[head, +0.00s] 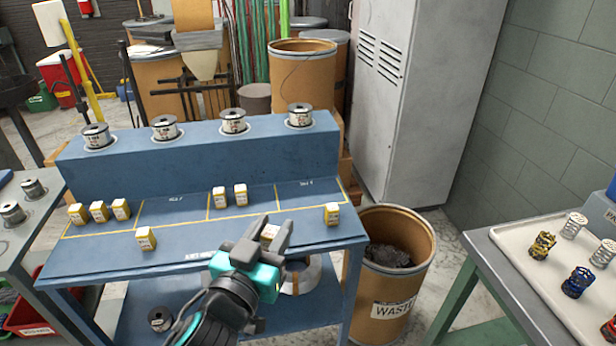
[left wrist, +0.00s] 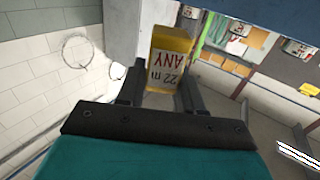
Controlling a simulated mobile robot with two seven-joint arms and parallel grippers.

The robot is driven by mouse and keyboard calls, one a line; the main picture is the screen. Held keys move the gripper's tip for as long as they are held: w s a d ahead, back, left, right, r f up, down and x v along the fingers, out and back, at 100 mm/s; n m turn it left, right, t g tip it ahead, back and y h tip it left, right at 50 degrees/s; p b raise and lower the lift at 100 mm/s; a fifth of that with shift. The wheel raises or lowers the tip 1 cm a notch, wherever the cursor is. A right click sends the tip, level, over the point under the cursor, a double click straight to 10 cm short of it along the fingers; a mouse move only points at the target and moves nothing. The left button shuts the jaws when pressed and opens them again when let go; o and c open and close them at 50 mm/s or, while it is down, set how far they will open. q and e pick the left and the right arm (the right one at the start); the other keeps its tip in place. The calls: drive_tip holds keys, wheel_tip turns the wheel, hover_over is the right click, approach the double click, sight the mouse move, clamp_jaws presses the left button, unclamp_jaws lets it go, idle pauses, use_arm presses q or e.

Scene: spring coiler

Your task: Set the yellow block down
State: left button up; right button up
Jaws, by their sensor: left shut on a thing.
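My left gripper (head: 267,234) is shut on a yellow block with a white label (head: 270,232), over the front right part of the blue bench (head: 190,260). In the left wrist view the yellow block (left wrist: 169,60) sits between the two fingers (left wrist: 160,88), its printed label upside down. From the head view I cannot tell how high it is above the bench. Similar yellow blocks stand on the bench: several at the left and middle, one at the front (head: 146,239), and one at the right (head: 332,214). My right gripper is not in view.
Yellow lines divide the bench top into marked areas; the right area (head: 295,197) is mostly bare. Wire spools (head: 233,121) stand on the raised back ledge. A waste drum (head: 400,260) stands right of the bench. A tray of coiled springs (head: 540,285) is at far right.

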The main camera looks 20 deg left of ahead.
use_arm(q)
drive_tip(key=w+a+r+n+g+y, duration=0.1)
drive_tip(key=w+a+r+n+y, duration=0.1)
drive_tip(key=w, duration=0.6)
drive_tip(key=w+a+r+n+g+y, duration=0.1)
drive_tip(key=w+a+r+n+y, duration=0.2)
drive_tip(key=w+a+y, duration=0.4)
drive_tip(key=a+n, duration=0.1)
drive_tip(key=a, duration=0.1)
drive_tip(key=shift+w+a+r+g, duration=0.15)
drive_tip(key=shift+w+a+g, duration=0.15)
drive_tip(key=shift+w, duration=0.05)
